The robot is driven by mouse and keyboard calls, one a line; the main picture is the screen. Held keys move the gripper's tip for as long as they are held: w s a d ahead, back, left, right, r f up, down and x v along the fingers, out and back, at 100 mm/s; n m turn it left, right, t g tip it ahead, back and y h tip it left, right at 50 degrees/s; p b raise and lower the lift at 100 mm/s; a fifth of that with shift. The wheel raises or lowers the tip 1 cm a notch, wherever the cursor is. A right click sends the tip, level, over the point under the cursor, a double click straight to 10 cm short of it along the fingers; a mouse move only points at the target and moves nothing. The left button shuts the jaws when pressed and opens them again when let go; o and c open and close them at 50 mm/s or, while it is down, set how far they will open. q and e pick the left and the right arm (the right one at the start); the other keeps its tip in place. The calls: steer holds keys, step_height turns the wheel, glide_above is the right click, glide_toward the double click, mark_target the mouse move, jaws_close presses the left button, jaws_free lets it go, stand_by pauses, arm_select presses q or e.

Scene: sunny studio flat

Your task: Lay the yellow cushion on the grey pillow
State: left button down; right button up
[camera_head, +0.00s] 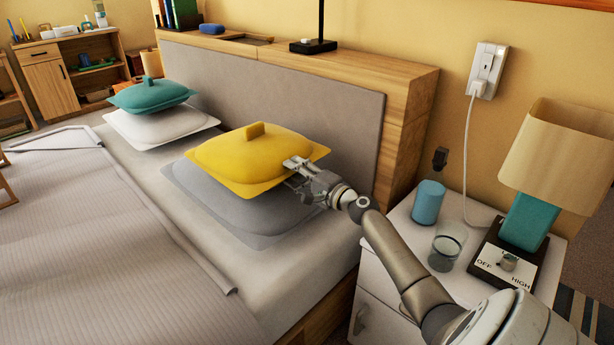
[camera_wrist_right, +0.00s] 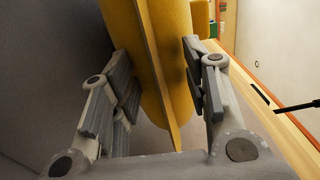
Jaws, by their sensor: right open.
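The yellow cushion (camera_head: 245,158) lies on top of the grey pillow (camera_head: 240,212) at the near end of the bed's head. The pillow's near and left parts show beneath it. My right gripper (camera_head: 293,167) is at the cushion's right corner, its jaws open around the edge. In the right wrist view the cushion (camera_wrist_right: 155,60) has its thin rim between the spread fingers (camera_wrist_right: 163,95). My left gripper is out of view.
A teal cushion (camera_head: 150,94) lies on a white pillow (camera_head: 160,126) farther along. The headboard (camera_head: 290,95) rises behind. A nightstand (camera_head: 393,228) at the right bears a glass (camera_head: 446,250), a blue cylinder (camera_head: 428,202) and a lamp (camera_head: 550,155). The blanket (camera_head: 90,240) is clear.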

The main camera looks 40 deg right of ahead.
steer(key=shift+s, duration=0.4)
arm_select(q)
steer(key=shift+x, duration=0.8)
arm_select(e)
steer(key=s+d, duration=0.1)
steer(key=s, duration=1)
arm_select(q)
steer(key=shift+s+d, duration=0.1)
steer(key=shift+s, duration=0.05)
arm_select(e)
steer(key=shift+f, duration=0.15)
